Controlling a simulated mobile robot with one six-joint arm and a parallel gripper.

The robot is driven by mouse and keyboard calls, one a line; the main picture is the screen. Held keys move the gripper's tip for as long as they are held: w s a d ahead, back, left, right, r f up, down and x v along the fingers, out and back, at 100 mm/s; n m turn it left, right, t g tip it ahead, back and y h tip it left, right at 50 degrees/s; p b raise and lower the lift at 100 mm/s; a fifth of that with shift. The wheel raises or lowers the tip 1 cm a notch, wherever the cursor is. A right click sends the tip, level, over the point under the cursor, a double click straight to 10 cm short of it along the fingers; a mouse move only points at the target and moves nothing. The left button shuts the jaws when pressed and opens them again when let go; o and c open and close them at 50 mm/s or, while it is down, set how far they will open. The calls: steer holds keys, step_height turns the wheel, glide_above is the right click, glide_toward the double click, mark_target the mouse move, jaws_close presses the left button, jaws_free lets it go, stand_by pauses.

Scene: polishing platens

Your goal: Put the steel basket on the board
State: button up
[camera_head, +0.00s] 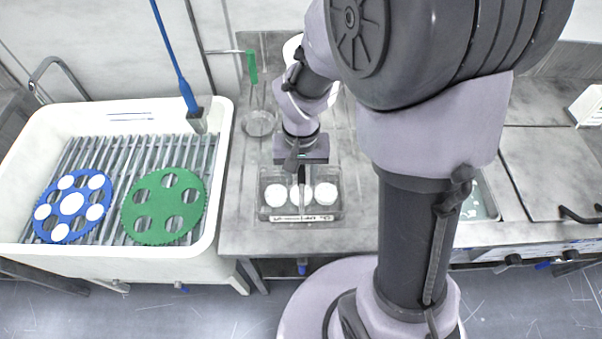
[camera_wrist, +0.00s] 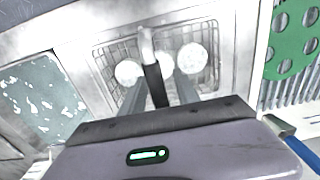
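The steel basket (camera_head: 263,212) is a wire tray on the grey counter, with white round discs in it and a label along its front edge. An upright handle with a dark stem (camera_wrist: 154,84) rises from its middle; the basket mesh (camera_wrist: 113,52) also shows in the wrist view. My gripper (camera_wrist: 160,92) is over the basket. Its two grey fingers stand apart, one on each side of the stem, with gaps visible. A speckled grey-green surface (camera_head: 477,202), perhaps the board, lies right of my arm, partly hidden by it; it also shows in the wrist view (camera_wrist: 42,98).
A white basin (camera_head: 225,135) stands at the left with a slatted rack, a blue holed disc (camera_head: 50,227) and a green holed disc (camera_head: 150,226). A wire strainer (camera_head: 258,122) is behind the basket. The counter (camera_head: 356,235) is bare just right of the basket.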

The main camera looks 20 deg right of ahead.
step_height(320, 180, up, 12)
steer(key=p, duration=0.5)
steer(key=shift+r, duration=0.1)
steer(key=s+a+r+t+y, duration=0.1)
steer(key=s+a+r+t, duration=0.1)
steer(key=s+r, duration=0.4)
steer(key=s+a+r+t+y, duration=0.1)
steer(key=s+r+t, duration=0.2)
steer(key=s+r, duration=0.3)
steer(key=shift+a+r+m+t, duration=0.15)
steer(key=shift+a+m+t, duration=0.2)
steer(key=shift+m+t, duration=0.05)
step_height(320, 180, down, 7)
steer(key=b, duration=0.7)
